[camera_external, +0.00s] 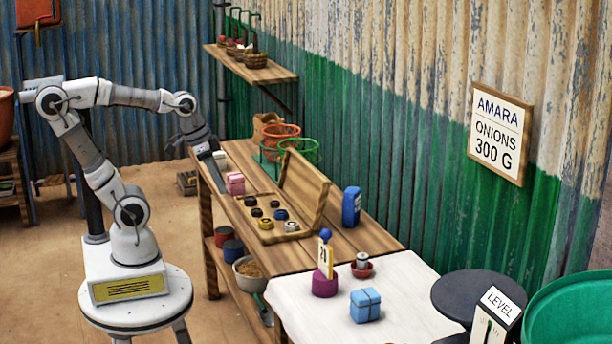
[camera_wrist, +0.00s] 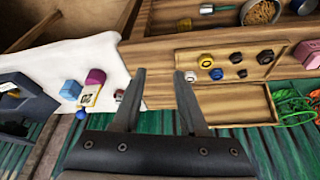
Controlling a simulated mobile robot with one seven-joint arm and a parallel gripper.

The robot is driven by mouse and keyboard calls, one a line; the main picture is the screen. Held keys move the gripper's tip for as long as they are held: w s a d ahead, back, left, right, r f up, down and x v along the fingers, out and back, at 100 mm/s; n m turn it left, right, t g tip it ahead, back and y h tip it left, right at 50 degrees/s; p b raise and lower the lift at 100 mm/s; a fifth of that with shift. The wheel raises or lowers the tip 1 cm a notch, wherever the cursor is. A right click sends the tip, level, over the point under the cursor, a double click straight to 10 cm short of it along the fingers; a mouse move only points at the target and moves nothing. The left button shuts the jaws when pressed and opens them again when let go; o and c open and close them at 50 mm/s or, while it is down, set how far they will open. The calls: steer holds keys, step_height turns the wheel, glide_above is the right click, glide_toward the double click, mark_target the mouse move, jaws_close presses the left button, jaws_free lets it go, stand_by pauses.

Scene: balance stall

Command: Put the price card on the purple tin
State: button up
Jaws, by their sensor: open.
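The purple tin (camera_external: 324,284) stands on the white cloth, and it also shows in the wrist view (camera_wrist: 96,76). The price card (camera_external: 326,262), yellow-edged with a blue ball at its top, appears to stand upright on the tin; it shows in the wrist view too (camera_wrist: 89,96). The exact contact between card and tin is too small to tell. My gripper (camera_external: 216,157) is at the far left end of the bench, well away from both. In the wrist view my gripper (camera_wrist: 160,76) is open, with nothing between its fingers.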

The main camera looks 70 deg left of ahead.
steer(key=s+a+n, duration=0.1)
steer(key=s+a+r+n+t+y, duration=0.1)
steer(key=n, duration=0.1)
steer(key=shift+a+t, duration=0.3)
steer(key=shift+a, duration=0.1)
steer(key=shift+r, duration=0.2)
step_height(320, 180, up, 21)
steer(key=p, duration=2.1)
steer(key=shift+r+p, duration=0.2)
steer(key=shift+p, duration=0.15)
